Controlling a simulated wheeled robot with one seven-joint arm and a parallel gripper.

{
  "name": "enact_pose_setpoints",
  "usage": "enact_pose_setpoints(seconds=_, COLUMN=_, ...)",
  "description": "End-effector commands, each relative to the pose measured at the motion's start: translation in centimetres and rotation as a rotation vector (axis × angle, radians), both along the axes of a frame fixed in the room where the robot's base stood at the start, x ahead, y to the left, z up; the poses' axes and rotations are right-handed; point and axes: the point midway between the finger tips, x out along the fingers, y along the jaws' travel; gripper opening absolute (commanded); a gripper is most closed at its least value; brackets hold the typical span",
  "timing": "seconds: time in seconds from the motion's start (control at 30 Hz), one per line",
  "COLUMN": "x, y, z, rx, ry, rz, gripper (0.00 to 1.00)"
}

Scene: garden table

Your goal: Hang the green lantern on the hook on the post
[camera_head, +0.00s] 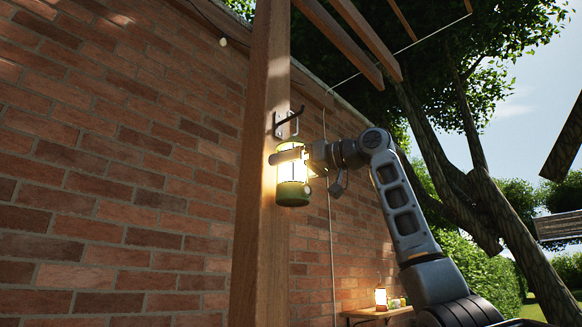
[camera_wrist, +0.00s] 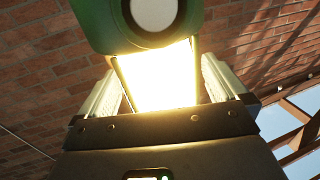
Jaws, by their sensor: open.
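The lit green lantern (camera_head: 293,193) is upright beside the wooden post (camera_head: 262,165), just below the dark hook (camera_head: 290,122) on its metal plate. My gripper (camera_head: 291,156) reaches in from the right at the lantern's upper part. In the wrist view the lantern's glowing panel (camera_wrist: 158,75) and round-marked green base fill the space between the fingers. My gripper (camera_wrist: 160,85) is open, with its fingers on either side of the lantern. The lantern's handle is not clear, so I cannot tell whether it sits on the hook.
A brick wall (camera_head: 120,180) runs behind the post. Wooden beams (camera_head: 340,40) cross overhead. Trees and open sky lie to the right.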

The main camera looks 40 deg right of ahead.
Motion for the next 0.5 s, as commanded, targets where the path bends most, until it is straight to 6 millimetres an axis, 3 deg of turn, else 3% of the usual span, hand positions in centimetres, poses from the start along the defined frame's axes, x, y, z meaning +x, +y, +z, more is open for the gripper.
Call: enact_pose_setpoints(seconds=0.5, x=-6.6, y=-2.0, z=0.0, rx=-0.001, ry=-0.003, rz=0.0, gripper=1.0)
